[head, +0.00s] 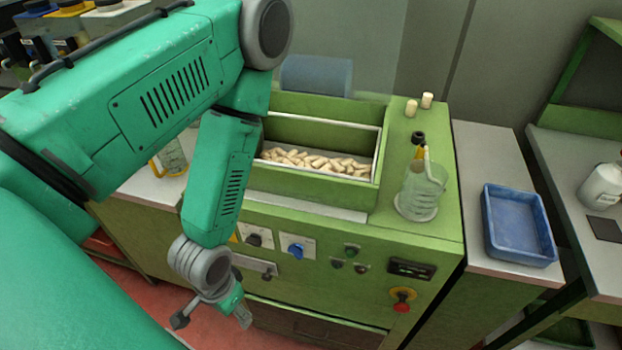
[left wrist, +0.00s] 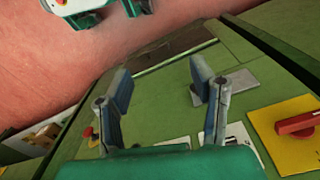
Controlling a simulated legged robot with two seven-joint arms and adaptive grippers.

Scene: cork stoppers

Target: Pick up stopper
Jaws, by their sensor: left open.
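Many cork stoppers (head: 318,162) lie heaped in the green bin (head: 325,130) on top of the green machine. Two more stoppers stand upright on the machine's top at the back right, the nearer one (head: 411,108) and the farther one (head: 427,100). My left gripper (head: 243,315) hangs low in front of the machine's front face, below and away from the bin. In the left wrist view my left gripper (left wrist: 160,90) is open with nothing between its fingers, and no stopper shows there. My right gripper is not seen in the head view.
A clear beaker (head: 421,190) with tools stands right of the bin. A blue tray (head: 518,225) sits on the right-hand surface, with a white bottle (head: 602,186) farther right. The machine front carries knobs and a red button (head: 403,297). My left arm covers the left side.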

